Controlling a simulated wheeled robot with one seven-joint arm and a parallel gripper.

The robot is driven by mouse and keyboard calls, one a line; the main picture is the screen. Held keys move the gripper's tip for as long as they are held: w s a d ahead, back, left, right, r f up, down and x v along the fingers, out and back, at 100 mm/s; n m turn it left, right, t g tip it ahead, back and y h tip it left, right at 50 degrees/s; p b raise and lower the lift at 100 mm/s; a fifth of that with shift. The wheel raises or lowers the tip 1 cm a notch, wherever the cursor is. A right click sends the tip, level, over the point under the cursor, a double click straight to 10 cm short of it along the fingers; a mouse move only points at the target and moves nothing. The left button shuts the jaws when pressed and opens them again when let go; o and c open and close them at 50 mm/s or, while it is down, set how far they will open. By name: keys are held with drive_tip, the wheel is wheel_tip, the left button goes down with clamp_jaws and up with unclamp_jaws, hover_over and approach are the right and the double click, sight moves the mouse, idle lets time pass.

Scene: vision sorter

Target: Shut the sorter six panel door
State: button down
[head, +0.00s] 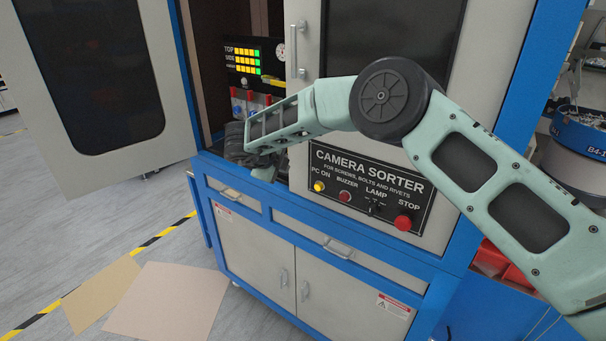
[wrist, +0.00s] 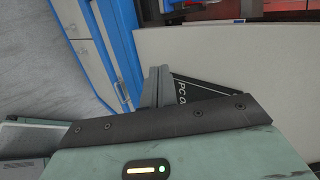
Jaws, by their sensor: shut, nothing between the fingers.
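The blue-framed sorter (head: 262,226) stands in the middle of the head view. Its left upper door (head: 178,96), grey with a dark window, stands swung wide open to the left. The grey right upper panel (head: 304,38) carries a vertical handle and a dark window, and looks in line with the front. I cannot tell which is named the six panel door. My gripper (head: 262,168) is at the opening, near the left edge of the right panel. In the wrist view my fingers (wrist: 157,78) are together and empty, close to the "PC ON" label; contact is unclear.
The CAMERA SORTER control plate (head: 368,186) with its red stop button (head: 403,222) is below my forearm. Lit indicators (head: 244,60) show inside the opening. Drawers and lower doors are below. Cardboard sheets (head: 165,300) lie on the floor, front left.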

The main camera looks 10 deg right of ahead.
drive_tip(key=s+a+r+n+t+y+b, duration=0.2)
drive_tip(key=s+a+r+n+t+y, duration=0.15)
drive_tip(key=a+r+n, duration=0.35)
drive_tip(key=s+a+r+n+t+y+b, duration=0.25)
drive_tip(key=s+a+r+y, duration=0.2)
drive_tip(key=r, duration=0.45)
drive_tip(key=s+a+n+g+y, duration=0.3)
drive_tip(key=s+n+y, duration=0.1)
drive_tip(key=s+n, duration=0.4)
drive_tip(key=s+d+f+n+g+b, duration=0.1)
drive_tip(key=s+d+f+n+g, duration=0.2)
drive_tip(key=s, duration=0.4)
drive_tip(key=s+d+f+n+g, duration=0.2)
drive_tip(key=s+d+n, duration=0.15)
drive_tip(key=s, duration=0.35)
drive_tip(key=s+d+f+n+g+b, duration=0.1)
drive_tip(key=s+d+f+n+g, duration=0.15)
drive_tip(key=s+n, duration=0.35)
drive_tip(key=s+d+f+n+g+h, duration=0.1)
drive_tip(key=s+d+f+h, duration=0.1)
drive_tip(key=s+d, duration=0.4)
drive_tip(key=s+d+f+n+g+h, duration=0.2)
drive_tip(key=s+d+f+h, duration=0.1)
drive_tip(key=s+d, duration=0.4)
drive_tip(key=d, duration=0.3)
drive_tip(key=shift+d+f+h, duration=0.15)
drive_tip(key=shift+f+h, duration=0.1)
drive_tip(key=shift+h, duration=0.15)
